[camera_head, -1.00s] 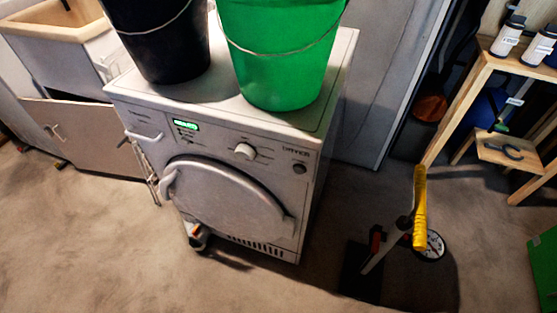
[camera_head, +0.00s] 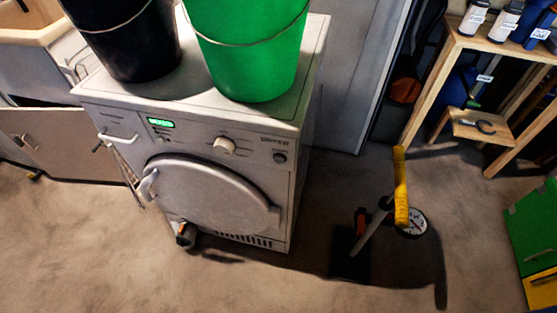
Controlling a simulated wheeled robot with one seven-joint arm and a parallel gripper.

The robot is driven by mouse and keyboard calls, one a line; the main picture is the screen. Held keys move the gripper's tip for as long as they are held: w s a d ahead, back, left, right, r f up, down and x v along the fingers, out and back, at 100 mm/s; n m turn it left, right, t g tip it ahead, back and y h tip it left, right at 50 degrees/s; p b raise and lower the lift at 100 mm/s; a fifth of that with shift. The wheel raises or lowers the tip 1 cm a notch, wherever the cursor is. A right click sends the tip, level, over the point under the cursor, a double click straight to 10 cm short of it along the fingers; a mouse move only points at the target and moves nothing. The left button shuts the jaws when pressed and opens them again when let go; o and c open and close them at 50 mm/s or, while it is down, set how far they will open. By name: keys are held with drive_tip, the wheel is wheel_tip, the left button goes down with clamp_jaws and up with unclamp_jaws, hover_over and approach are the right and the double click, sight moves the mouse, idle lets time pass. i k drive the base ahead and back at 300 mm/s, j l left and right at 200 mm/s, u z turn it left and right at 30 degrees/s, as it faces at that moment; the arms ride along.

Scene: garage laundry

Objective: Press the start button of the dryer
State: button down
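The white dryer (camera_head: 120,172) stands left of centre in the head view, with its front facing me. Its round door (camera_head: 208,197) looks closed. Nothing covers this button. My gripper does not show in this view.
A black bucket (camera_head: 128,42) and a green bucket (camera_head: 247,52) stand on the dryer. A floor pump with a yellow handle (camera_head: 401,185) stands to its right. A wooden shelf (camera_head: 446,75) and a green box (camera_head: 532,230) are farther right. Floor before the dryer is mostly clear.

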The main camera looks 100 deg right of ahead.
sight(280, 159)
drive_tip(key=k+j+z, duration=0.7)
drive_tip(key=k, duration=0.15)
drive_tip(key=k+z, duration=0.4)
drive_tip(key=k+j, duration=0.05)
